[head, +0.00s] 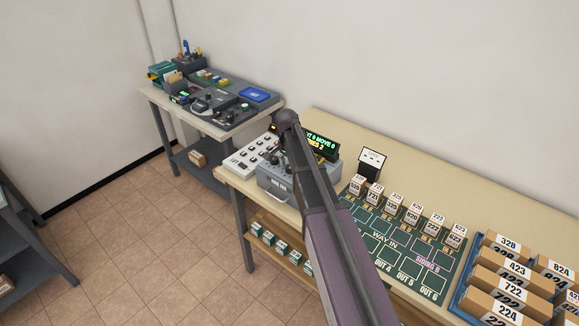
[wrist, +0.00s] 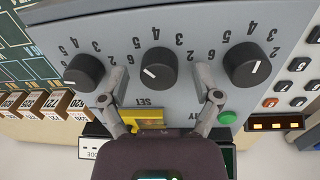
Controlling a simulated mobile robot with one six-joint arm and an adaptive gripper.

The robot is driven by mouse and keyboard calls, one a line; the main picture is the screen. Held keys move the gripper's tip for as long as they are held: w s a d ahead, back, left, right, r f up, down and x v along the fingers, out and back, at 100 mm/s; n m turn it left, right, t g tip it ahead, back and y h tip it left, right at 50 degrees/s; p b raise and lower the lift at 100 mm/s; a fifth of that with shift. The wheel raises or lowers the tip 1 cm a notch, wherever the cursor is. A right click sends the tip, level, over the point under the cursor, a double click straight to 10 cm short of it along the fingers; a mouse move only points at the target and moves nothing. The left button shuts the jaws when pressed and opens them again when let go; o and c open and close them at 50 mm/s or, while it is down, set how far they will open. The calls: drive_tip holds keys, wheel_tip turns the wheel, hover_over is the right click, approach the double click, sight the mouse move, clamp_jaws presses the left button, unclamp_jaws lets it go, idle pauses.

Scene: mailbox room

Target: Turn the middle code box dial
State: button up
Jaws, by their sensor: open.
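The grey code box (head: 275,185) stands on the long tan table in the head view, partly hidden by my arm. In the wrist view its grey panel (wrist: 190,25) appears upside down with three black dials in a row. The middle dial (wrist: 158,67) has a white mark pointing to the lower left of the picture. My gripper (wrist: 161,72) is open, with one finger on each side of the middle dial in the picture. I see no clear contact; depth is hard to judge. The other dials are at left (wrist: 84,72) and right (wrist: 246,64).
A yellow SET button (wrist: 145,118) and a green button (wrist: 227,117) lie close to my fingers. A white button panel (head: 250,155) is beside the box. Numbered card boxes and a green board (head: 405,262) fill the table to the right.

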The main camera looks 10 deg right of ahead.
sight(288, 165)
drive_tip(key=shift+m, duration=1)
wheel_tip(288, 165, up, 14)
drive_tip(key=p, duration=1.4)
drive_tip(key=s+a+f+n+b, duration=0.2)
drive_tip(key=s+f+n+b, duration=0.4)
drive_tip(key=s, duration=0.6)
drive_tip(key=s+a+f+n+b, duration=0.2)
drive_tip(key=s+f+n+b, duration=0.5)
drive_tip(key=s, duration=0.5)
drive_tip(key=shift+s+t, duration=0.25)
drive_tip(key=shift+t, duration=0.05)
drive_tip(key=c, duration=0.3)
drive_tip(key=shift+c, duration=0.2)
drive_tip(key=shift+r, duration=0.1)
